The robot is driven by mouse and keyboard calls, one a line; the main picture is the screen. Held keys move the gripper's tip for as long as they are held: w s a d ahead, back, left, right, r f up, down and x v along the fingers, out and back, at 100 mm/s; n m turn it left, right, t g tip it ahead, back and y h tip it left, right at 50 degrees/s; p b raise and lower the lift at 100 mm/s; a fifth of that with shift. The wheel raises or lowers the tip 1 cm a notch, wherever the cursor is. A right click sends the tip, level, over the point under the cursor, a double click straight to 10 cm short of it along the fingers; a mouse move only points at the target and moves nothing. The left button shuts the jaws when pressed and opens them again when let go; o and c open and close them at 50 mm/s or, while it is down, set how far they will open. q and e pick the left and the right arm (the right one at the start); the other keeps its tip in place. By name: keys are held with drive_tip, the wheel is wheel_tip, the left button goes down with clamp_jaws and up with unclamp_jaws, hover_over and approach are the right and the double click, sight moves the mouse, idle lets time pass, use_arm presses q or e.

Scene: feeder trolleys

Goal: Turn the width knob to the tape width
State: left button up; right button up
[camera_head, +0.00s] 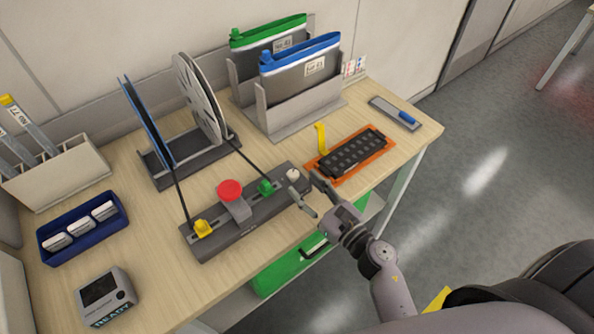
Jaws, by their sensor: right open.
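A dark grey splicing bar (230,239) lies on the wooden table, with a yellow clamp (202,229), a red round knob (229,190) on a grey arm, and a green clamp (266,187) along it. A small white knob (293,174) stands at its right end; I take it for the width knob, but its marks are too small to read. Dark tapes run from two reels (200,98) to the bar. My right gripper (304,189) is open, its fingers just right of the white knob and apart from it, as far as I can tell. My left gripper is not in view.
An orange tray (312,166) with a black slotted block lies right of the bar. A rack (292,120) with two pouches stands behind. A blue bin (85,247) and a READY display (104,296) stand left. A blue-marked tool (396,114) lies far right. A green box (268,275) sits below.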

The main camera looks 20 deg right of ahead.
sight(297, 178)
drive_tip(key=shift+p+x, duration=0.4)
drive_tip(key=shift+x, duration=1.7)
drive_tip(key=shift+c, duration=0.3)
clamp_jaws()
